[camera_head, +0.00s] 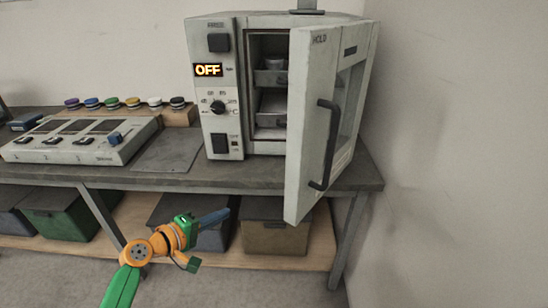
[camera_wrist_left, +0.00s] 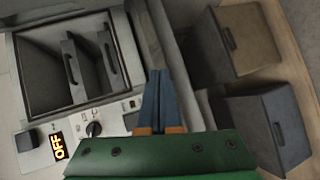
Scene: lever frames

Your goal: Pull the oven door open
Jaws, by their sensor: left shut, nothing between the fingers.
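The oven (camera_head: 225,100) stands on the bench. Its door (camera_head: 308,150), hinged on the right, stands wide open, swung out toward me. A dark bar handle (camera_head: 328,145) is on the door's outer face. The oven interior (camera_head: 270,85) shows trays inside; it also shows in the left wrist view (camera_wrist_left: 45,70). My left gripper (camera_head: 226,214) is low in front of the bench edge, left of the door and apart from it. Its blue fingers are shut together and empty, also in the left wrist view (camera_wrist_left: 159,75). My right gripper is not in view.
The oven panel has an OFF display (camera_head: 208,70) and a knob (camera_head: 217,107). A control box (camera_head: 80,140) and several coloured caps on a rack (camera_head: 150,114) stand to the left. Bins (camera_head: 275,235) sit on the lower shelf. A wall is close on the right.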

